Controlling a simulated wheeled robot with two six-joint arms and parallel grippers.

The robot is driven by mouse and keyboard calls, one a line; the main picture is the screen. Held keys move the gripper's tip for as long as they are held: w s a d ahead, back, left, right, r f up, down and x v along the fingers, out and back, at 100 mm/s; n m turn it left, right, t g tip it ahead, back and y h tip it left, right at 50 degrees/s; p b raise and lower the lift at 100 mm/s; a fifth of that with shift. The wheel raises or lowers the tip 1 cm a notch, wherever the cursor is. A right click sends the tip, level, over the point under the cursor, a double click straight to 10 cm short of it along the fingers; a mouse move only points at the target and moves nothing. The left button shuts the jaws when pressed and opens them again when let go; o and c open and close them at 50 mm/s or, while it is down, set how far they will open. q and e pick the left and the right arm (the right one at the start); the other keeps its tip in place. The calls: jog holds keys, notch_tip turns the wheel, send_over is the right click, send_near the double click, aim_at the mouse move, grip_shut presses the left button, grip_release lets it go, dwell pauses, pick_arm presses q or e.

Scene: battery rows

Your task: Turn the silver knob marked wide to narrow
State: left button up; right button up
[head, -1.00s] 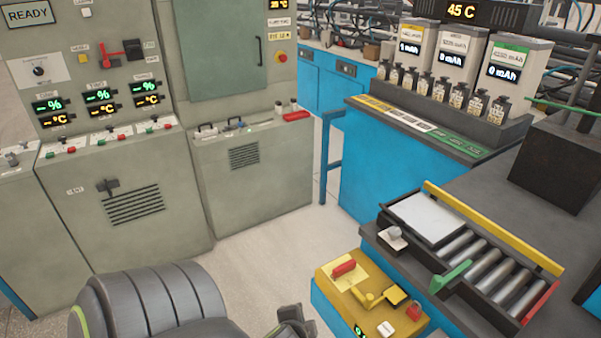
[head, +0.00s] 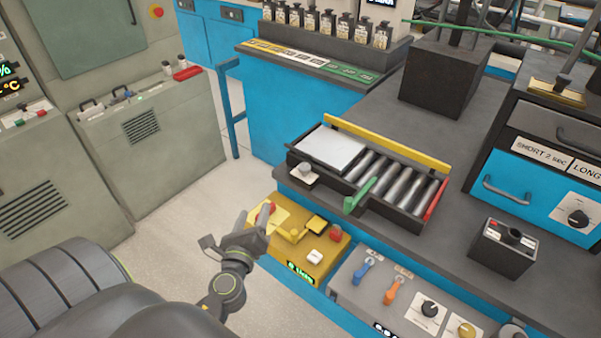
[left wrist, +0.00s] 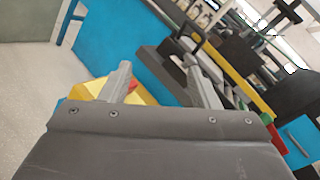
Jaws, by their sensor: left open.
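A silver-grey knob (head: 304,171) sits on a light plate at the near left corner of the roller tray (head: 290,155). Its marking is too small to read, so I cannot tell whether it is the one marked wide. Another grey knob (head: 512,332) is cut off at the bottom edge. My right gripper is not in view.
A grey panel (head: 350,300) with a blue lever (head: 364,270), an orange lever (head: 391,290), a black knob (head: 429,309) and a yellow knob (head: 466,329) lies right of the yellow box. A green lever (head: 360,195) sticks out of the roller tray. A small dark box (head: 503,250) stands on the counter.

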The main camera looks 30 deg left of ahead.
pick_arm(q)
jog(key=w+d+m+t+h, duration=0.1)
jog(key=w+d+m+h, duration=0.2)
jog(key=m, duration=0.6)
jog(key=h+p, duration=0.1)
jog(key=p, duration=0.1)
send_near(304, 170)
jog(key=shift+m+t, duration=0.3)
jog(key=shift+m, duration=0.1)
jog(key=w, duration=0.3)
jog(key=w+a+f, duration=0.1)
jog(key=w, duration=0.2)
jog(key=w+a, duration=0.1)
jog(key=w, duration=0.1)
jog(key=shift+w+a+f, duration=0.15)
jog(key=shift+w+f, duration=0.05)
jog(key=shift+w, duration=0.2)
